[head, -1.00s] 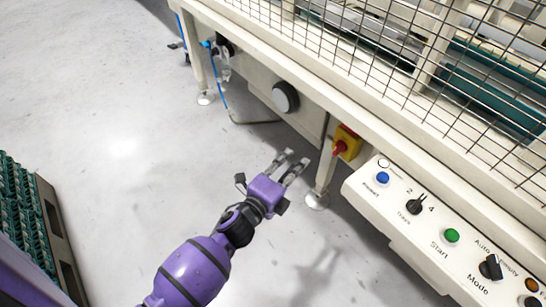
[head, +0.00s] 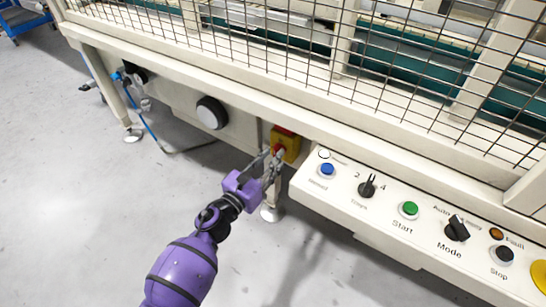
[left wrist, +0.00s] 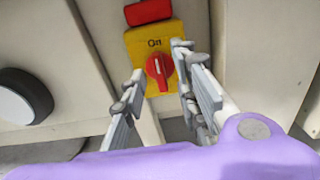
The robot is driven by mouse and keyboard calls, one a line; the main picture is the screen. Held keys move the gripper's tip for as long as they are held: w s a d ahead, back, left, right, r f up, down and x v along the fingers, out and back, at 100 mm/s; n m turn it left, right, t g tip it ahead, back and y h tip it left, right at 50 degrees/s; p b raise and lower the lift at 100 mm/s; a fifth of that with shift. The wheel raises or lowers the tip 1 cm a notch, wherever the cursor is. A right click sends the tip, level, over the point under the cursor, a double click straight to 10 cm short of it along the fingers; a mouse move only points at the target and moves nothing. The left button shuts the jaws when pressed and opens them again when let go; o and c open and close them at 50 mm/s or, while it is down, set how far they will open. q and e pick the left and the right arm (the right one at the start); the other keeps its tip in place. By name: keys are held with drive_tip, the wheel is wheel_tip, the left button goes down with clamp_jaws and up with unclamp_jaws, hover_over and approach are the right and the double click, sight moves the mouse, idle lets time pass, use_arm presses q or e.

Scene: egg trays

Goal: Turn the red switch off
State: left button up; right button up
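The red switch (left wrist: 158,70) is a rotary knob on a yellow plate (left wrist: 133,48) marked "On", with its white line close to vertical. In the head view the yellow switch box (head: 291,143) sits under the machine's front beam, with the red knob (head: 279,150) partly hidden by my fingers. My left gripper (head: 270,160) is open in front of it. In the left wrist view the left gripper's fingers (left wrist: 160,75) stand apart on either side of the knob; I cannot tell whether either touches it. My right gripper is not in view.
A control panel (head: 330,190) with buttons and selectors juts out right of the switch. A machine leg (head: 270,205) stands just below it. A round black-and-white knob (head: 211,113) is to the left. Wire mesh (head: 330,60) is above.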

use_arm(q)
drive_tip(key=shift+x, duration=0.8)
clamp_jaws()
